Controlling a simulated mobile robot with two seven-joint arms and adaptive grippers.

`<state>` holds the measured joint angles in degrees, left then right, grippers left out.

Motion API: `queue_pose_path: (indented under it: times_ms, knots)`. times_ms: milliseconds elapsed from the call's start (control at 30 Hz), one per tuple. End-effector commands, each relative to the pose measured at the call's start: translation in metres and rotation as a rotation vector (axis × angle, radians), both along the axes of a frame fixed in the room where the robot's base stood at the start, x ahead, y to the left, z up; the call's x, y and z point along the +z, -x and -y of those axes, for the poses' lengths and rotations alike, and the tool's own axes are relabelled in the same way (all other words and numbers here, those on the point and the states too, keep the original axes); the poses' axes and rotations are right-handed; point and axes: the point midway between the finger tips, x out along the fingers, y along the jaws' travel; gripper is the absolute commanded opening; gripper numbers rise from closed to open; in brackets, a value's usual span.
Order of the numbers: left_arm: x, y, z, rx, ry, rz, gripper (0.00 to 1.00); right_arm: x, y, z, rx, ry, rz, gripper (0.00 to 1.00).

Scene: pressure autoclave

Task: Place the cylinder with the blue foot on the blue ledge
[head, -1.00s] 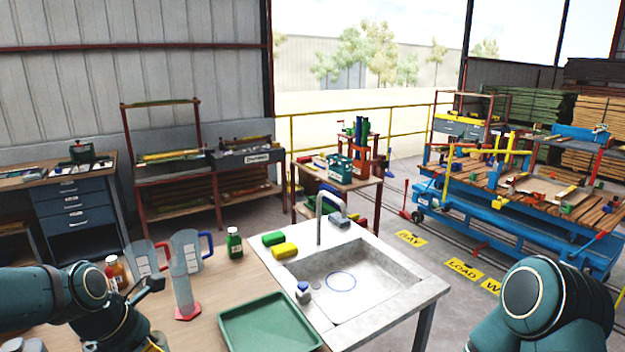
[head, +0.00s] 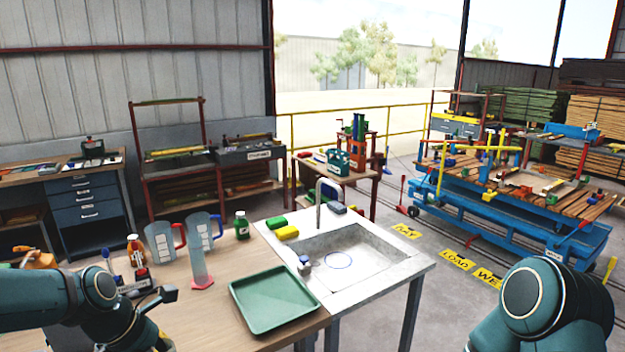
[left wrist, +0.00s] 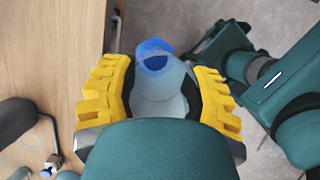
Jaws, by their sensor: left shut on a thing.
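In the left wrist view a clear cylinder with a blue foot (left wrist: 155,55) sits between the yellow fingers of my left gripper (left wrist: 160,95). The gripper is shut on it, and the blue foot points away from the palm. The cylinder is beside the wooden table's edge, over the grey floor in that view. In the head view the cylinder is not visible. Another clear cylinder, with a red foot (head: 202,283), stands upright on the table. I cannot make out a blue ledge for certain. My right gripper is out of view.
The wooden table (head: 215,318) holds a green tray (head: 275,325), two measuring jugs (head: 160,243) and several bottles. A sink (head: 345,262) with a tap adjoins it on the right. Behind stand workbenches and a blue cart (head: 500,215). Open floor lies right of the sink.

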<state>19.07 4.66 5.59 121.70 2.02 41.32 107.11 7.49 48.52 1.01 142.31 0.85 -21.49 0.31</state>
Motion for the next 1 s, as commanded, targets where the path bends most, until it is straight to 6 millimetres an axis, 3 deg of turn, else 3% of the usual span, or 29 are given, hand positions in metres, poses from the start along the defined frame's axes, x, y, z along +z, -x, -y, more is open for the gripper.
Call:
queue_pose_path:
  times_ms: [267,700,833,1000]
  knots:
    - [-0.051,-0.005,0.024,-0.535,0.005,-0.007,0.07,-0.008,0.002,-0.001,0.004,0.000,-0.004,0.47]
    - [-0.151,0.000,0.072,-1.743,0.005,-0.005,0.07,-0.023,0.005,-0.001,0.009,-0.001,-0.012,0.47]
    - [-0.171,0.003,0.080,-1.993,0.001,-0.004,0.07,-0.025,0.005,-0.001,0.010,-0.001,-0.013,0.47]
    - [-0.183,0.005,0.085,-2.152,-0.001,-0.001,0.07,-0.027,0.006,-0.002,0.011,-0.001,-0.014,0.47]
